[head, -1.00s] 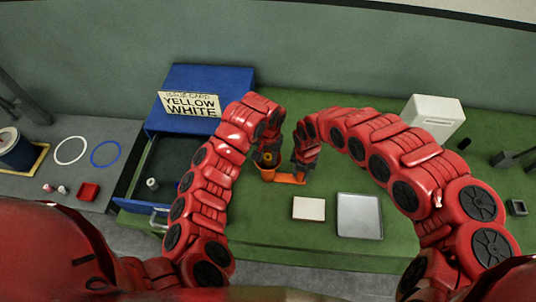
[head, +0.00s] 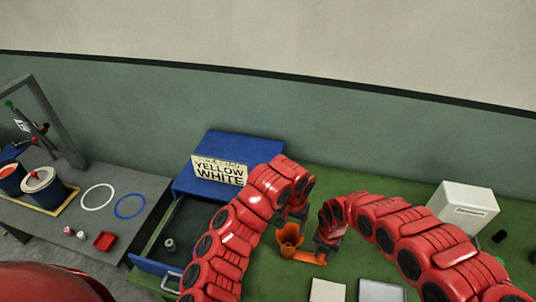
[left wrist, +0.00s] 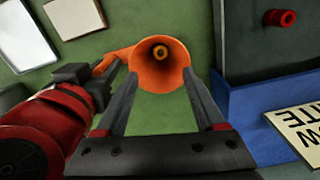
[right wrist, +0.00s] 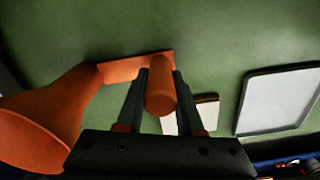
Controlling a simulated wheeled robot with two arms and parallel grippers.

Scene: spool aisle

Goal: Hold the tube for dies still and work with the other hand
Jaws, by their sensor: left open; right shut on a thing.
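The orange tube for dies (head: 289,237) stands on the green table with a flat bar and a side handle. In the left wrist view its wide round mouth (left wrist: 160,75) faces the camera, with a small dark-centred ring deep inside. My left gripper (head: 292,222) is open at the mouth, one finger at each side, with nothing gripped. My right gripper (right wrist: 158,80) is shut on the orange handle (right wrist: 160,95), which is joined by the bar (right wrist: 125,68) to the tube. The tube's lower end is hidden in the head view.
A blue cabinet (head: 220,150) with a "YELLOW WHITE" card (head: 219,171) and an open drawer (head: 196,225) holding a small cylinder (head: 170,244) stands left. A pale block (head: 328,291), a tray (head: 381,292) and a white box (head: 463,207) are right. Rings and a red dish (head: 105,241) lie far left.

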